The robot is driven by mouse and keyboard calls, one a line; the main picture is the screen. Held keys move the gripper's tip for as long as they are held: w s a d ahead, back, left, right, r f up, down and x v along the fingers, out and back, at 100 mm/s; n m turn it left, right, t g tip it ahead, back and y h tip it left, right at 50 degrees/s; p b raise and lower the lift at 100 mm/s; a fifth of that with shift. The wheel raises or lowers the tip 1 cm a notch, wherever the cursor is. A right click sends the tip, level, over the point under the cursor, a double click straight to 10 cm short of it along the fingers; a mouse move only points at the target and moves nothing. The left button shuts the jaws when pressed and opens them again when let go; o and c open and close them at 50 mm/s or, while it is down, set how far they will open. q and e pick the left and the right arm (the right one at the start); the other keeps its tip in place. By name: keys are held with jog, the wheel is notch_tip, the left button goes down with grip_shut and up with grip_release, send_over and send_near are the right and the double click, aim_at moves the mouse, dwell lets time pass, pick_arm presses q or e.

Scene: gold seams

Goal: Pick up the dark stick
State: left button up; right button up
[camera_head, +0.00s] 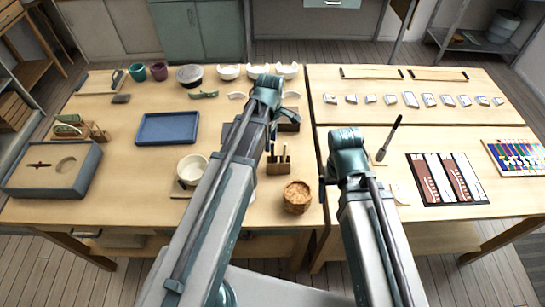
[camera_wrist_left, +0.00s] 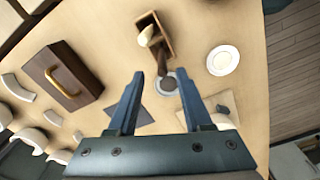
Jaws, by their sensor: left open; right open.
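A short dark brown stick-like piece (camera_wrist_left: 162,62) also shows in the left wrist view, beside a grey round dish (camera_wrist_left: 167,84); I cannot tell which piece is meant. My left gripper (camera_wrist_left: 128,105) is open over the left table, with nothing between its fingers. It also shows in the head view (camera_head: 267,110), partly hidden by its own arm. My right gripper's fingers are mostly hidden.
A dark wooden box with a handle (camera_wrist_left: 62,76) and a tool block (camera_head: 278,165) stand near my left gripper. A brown round pot (camera_head: 297,196) is near the left table's front edge. A blue tray (camera_head: 140,135) lies left. Several pale shards (camera_head: 410,99) line the right table.

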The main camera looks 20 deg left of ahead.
aim_at(273, 160)
pick_arm(q)
jog(key=shift+s+d+f+b, duration=0.1)
jog(key=shift+d+f+b, duration=0.1)
jog(key=shift+f+b, duration=1.15)
jog(key=shift+s+d+f+b, duration=0.1)
jog(key=shift+d+f+b, duration=0.1)
jog(key=shift+f+b, duration=1.1)
jog(key=shift+r, duration=0.1)
jog(key=shift+c, duration=0.3)
grip_shut()
